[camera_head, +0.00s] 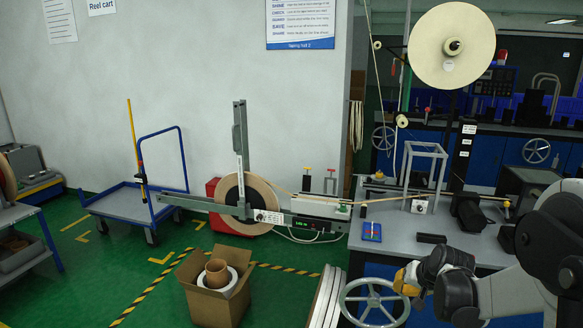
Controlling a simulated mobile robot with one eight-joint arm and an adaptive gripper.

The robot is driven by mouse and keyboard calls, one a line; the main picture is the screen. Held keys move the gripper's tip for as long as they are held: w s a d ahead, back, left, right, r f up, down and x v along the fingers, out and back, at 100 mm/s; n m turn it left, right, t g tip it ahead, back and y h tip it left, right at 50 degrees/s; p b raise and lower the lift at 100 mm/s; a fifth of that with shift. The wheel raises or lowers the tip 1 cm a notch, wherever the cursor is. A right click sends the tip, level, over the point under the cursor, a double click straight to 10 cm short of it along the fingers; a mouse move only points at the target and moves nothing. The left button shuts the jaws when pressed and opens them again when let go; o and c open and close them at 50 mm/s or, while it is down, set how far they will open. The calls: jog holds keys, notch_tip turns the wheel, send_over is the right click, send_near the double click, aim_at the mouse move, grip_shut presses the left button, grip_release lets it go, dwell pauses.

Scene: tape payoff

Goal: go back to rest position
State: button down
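My gripper (407,280) is at the lower right, at the end of my arm, which comes in from the right edge. It is dark with a yellow-orange part at its tip. It appears in front of the workbench's (386,239) front edge, beside a grey handwheel (372,301). I cannot tell whether it touches anything. Its fingers are small and partly hidden, so their opening is unclear. I see no object clearly held. A tape reel (258,190) stands upright on the payoff arm left of the bench, with tape running right across the bench.
A large cream reel (452,45) stands high at the back right. A cardboard box (215,290) with rolls sits on the green floor, left of upright white discs (326,297). A blue cart (134,202) stands by the wall. A small blue tray (372,231) lies on the bench.

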jog(key=s+a+r+n, duration=0.1)
jog(key=s+a+r, duration=0.4)
jog(key=s+r, duration=0.25)
jog(key=s+a+r+n, duration=0.1)
jog(key=s+a+r, duration=0.3)
jog(key=s+r, duration=0.3)
jog(key=s+a+n, duration=0.1)
jog(key=s, duration=0.7)
jog(key=s+a+n+h, duration=0.1)
jog(key=s+a, duration=0.1)
jog(key=s, duration=0.5)
jog(key=shift+s+a+f, duration=0.3)
jog(key=shift+s+f, duration=0.05)
jog(key=shift+f, duration=0.05)
